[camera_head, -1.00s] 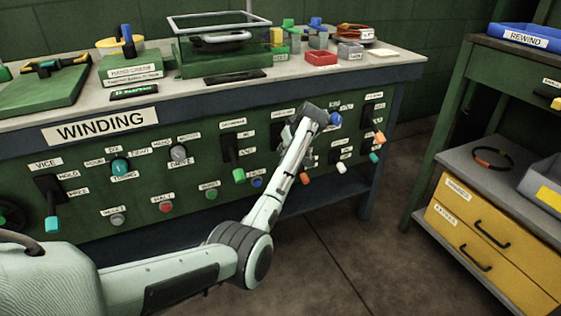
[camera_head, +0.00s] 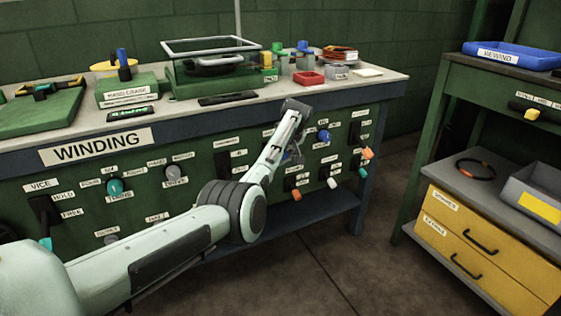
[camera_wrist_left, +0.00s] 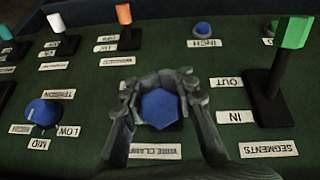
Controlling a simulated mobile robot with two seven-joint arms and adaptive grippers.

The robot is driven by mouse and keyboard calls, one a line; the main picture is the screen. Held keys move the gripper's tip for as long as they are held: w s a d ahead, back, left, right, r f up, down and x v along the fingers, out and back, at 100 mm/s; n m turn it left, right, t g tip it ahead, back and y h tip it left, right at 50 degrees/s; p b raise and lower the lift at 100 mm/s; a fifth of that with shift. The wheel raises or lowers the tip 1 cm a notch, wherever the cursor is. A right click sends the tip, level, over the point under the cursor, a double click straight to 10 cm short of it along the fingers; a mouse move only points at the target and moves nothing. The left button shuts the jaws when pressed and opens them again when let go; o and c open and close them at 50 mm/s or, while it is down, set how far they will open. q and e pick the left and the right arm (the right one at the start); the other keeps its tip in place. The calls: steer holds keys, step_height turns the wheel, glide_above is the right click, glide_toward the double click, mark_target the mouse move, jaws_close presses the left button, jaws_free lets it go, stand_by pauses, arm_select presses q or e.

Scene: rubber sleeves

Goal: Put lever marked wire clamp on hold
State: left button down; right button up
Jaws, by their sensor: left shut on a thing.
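In the left wrist view, the wire clamp lever shows as a blue hexagonal handle (camera_wrist_left: 160,107) seen end-on. Its upside-down name label (camera_wrist_left: 154,151) is just below it in the picture. My left gripper (camera_wrist_left: 158,84) has a finger on each side of the handle and is shut on it. The lever's shaft and slot are mostly hidden, so I cannot tell its position. In the head view my left gripper (camera_head: 291,153) is at the front panel of the winding bench, and my own arm hides the handle. My right gripper is not in view.
The segments lever (camera_wrist_left: 291,35), with a green handle, stands close on the right in the wrist view. A blue knob (camera_wrist_left: 43,112) sits on the left. An orange-handled lever (camera_wrist_left: 124,14) and a white-handled one (camera_wrist_left: 57,22) are at the top. A yellow-drawer shelf (camera_head: 470,236) stands right of the bench.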

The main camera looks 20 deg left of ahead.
arm_select(q)
steer(key=c, duration=1.3)
jaws_free()
steer(key=shift+w+a+r, duration=0.1)
steer(key=shift+w+a, duration=0.05)
steer(key=shift+o, duration=0.7)
steer(key=v, duration=1.2)
